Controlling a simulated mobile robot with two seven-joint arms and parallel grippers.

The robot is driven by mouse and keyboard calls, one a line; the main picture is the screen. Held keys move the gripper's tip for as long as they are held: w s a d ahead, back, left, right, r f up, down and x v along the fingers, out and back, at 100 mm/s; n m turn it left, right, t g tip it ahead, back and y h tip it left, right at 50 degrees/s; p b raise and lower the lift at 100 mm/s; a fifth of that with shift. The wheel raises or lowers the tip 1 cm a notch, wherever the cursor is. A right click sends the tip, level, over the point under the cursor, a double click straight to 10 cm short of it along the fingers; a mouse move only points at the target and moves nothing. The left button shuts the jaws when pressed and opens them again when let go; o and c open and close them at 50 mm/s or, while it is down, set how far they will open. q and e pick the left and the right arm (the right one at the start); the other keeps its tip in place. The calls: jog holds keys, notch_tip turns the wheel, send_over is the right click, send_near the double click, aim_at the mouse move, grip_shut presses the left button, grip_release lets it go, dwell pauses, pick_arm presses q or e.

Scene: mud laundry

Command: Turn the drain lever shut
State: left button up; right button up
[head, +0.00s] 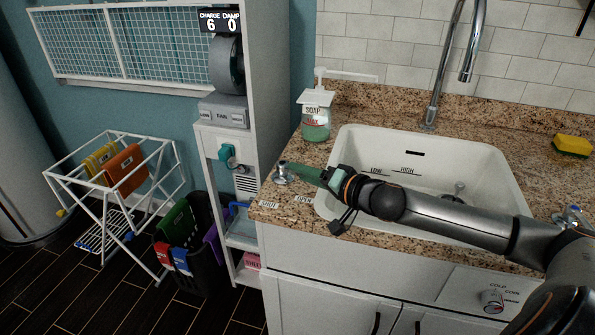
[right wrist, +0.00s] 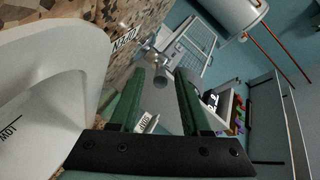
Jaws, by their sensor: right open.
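The drain lever (head: 283,173) is a small metal fitting on the granite counter, left of the white sink (head: 490,165). Small labels, SHUT (head: 268,205) and OPEN (head: 304,199), lie on the counter in front of it. My right gripper (head: 297,170) reaches in from the right over the sink, its green fingers pointing at the lever. In the right wrist view the lever (right wrist: 160,70) shows between the tips of the two parted fingers. I cannot tell whether they touch it. The gripper partly hides the lever's handle. My left gripper is not in view.
A soap dispenser (head: 316,119) stands behind the lever. The faucet (head: 436,85) rises behind the sink, and a yellow sponge (head: 572,146) lies at the right. A shelf unit (head: 262,80) stands left of the counter, with a drying rack (head: 75,178) farther left.

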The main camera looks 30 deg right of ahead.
jog(key=shift+x, duration=1.15)
jog(key=shift+c, duration=0.4)
grip_shut()
dwell(0.4)
